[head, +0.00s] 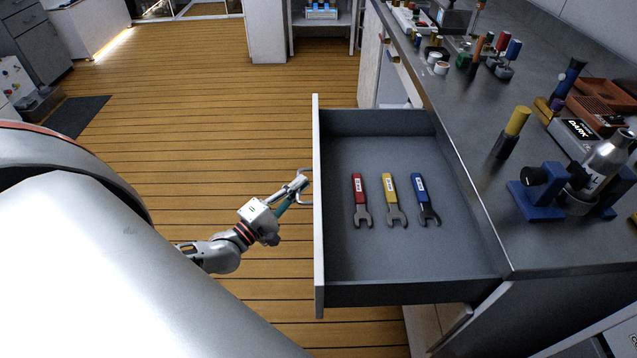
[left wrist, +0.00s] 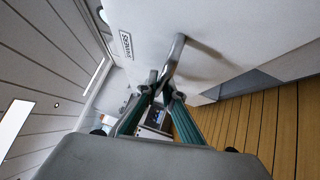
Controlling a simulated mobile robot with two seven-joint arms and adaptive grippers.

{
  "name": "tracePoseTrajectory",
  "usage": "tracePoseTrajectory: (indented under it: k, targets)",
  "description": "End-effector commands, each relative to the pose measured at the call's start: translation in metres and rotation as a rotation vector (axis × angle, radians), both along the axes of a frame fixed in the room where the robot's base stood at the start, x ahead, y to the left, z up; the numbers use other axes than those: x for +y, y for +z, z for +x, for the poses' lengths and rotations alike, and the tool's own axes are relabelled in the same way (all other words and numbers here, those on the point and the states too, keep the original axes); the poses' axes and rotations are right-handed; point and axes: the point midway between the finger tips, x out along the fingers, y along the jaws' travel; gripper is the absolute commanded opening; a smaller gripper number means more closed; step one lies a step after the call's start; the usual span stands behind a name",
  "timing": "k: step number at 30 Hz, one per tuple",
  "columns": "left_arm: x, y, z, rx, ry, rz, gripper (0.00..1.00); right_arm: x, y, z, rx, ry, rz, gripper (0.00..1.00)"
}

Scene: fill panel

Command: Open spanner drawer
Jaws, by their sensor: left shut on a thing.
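The spanner drawer (head: 400,268) stands pulled well out from the counter in the head view. Three spanners lie apart inside it: a red one (head: 359,200), a yellow one (head: 393,200) and a blue one (head: 425,200). My left gripper (head: 304,186) is at the outer side of the drawer front (head: 318,250). It is shut on the drawer's metal handle (left wrist: 175,55), which shows in the left wrist view between its fingertips (left wrist: 160,88). A printed label (left wrist: 126,45) is on the drawer front beside the handle. My right gripper is not in view.
The grey countertop (head: 480,120) on the right carries several tools, including a blue stand (head: 535,200) and a yellow-topped cylinder (head: 515,123). The wooden floor (head: 210,90) left of the drawer is clear. A dark mat (head: 75,117) lies farther left.

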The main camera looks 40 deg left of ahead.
Motion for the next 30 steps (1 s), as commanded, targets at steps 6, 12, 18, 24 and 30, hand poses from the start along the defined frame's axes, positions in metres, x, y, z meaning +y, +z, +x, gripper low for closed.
tracePoseTrajectory:
  k: [6, 12, 18, 24, 30]
  targets:
    - [0.012, -0.001, -0.010, 0.002, -0.001, 0.000, 0.00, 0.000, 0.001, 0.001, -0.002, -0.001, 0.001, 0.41]
    - [0.015, -0.001, -0.011, 0.002, 0.000, -0.001, 0.00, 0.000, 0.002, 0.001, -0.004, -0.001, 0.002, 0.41]
    - [0.015, -0.001, -0.011, 0.002, 0.000, -0.001, 0.00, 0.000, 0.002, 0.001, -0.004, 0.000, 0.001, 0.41]
    - [0.015, -0.001, -0.011, 0.001, 0.000, 0.000, 0.25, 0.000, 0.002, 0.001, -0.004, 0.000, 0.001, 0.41]
    - [0.015, 0.000, -0.011, 0.001, 0.000, 0.000, 0.25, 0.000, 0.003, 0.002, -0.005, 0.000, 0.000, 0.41]
